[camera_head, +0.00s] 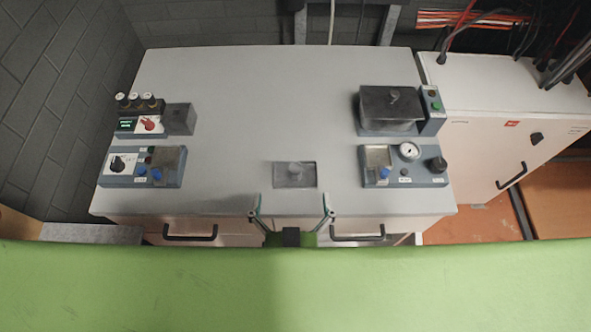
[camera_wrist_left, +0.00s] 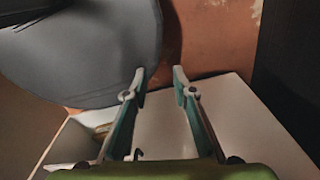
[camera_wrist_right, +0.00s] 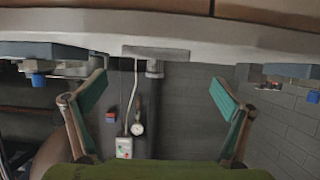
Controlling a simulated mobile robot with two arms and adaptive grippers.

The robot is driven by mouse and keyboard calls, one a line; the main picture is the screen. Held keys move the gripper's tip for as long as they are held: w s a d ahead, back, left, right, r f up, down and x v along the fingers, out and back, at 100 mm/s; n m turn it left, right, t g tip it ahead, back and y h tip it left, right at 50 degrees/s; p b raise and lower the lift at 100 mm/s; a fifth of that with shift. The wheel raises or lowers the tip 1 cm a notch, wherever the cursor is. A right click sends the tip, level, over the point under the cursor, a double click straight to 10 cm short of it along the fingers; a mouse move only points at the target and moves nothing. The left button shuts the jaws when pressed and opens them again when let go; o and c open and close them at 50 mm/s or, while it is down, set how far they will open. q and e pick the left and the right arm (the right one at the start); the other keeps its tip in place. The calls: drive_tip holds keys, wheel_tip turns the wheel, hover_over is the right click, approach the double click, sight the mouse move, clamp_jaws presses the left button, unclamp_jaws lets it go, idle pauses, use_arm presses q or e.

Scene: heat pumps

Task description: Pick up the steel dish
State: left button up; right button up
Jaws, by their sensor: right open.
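In the right wrist view a flat grey piece, likely the same dish (camera_wrist_right: 155,53), shows upside down at the worktop edge. My right gripper (camera_head: 293,214) is open and empty, its fingertips at the worktop's front edge, just short of the dish. It also shows in the right wrist view (camera_wrist_right: 157,85), fingers wide apart. My left gripper (camera_wrist_left: 159,82) is out of the head view; its fingers are apart with nothing between them.
Control boxes with switches (camera_head: 140,167) stand at the left. A gauge panel (camera_head: 405,175) and a lidded dark box (camera_head: 390,105) stand at the right. Drawer handles (camera_head: 190,237) line the front. A white cabinet (camera_head: 500,140) is at the right. The worktop's middle is clear.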

sight(295, 180)
drive_tip(key=shift+w+f, duration=0.25)
drive_tip(key=shift+w, duration=0.35)
drive_tip(key=p+x, duration=0.1)
drive_tip(key=x, duration=0.1)
drive_tip(key=p+x, duration=0.1)
drive_tip(key=x, duration=0.1)
drive_tip(key=shift+d+f+p, duration=0.15)
drive_tip(key=shift+d+p, duration=0.25)
drive_tip(key=shift+w+f, duration=0.35)
drive_tip(key=shift+w, duration=0.1)
use_arm(q)
drive_tip(key=r, duration=0.1)
drive_tip(key=w+r, duration=0.1)
drive_tip(key=r, duration=0.1)
drive_tip(key=shift+w+d+r, duration=0.15)
drive_tip(key=shift+d, duration=0.05)
use_arm(e)
drive_tip(key=shift+s, duration=0.1)
drive_tip(key=c, duration=1.3)
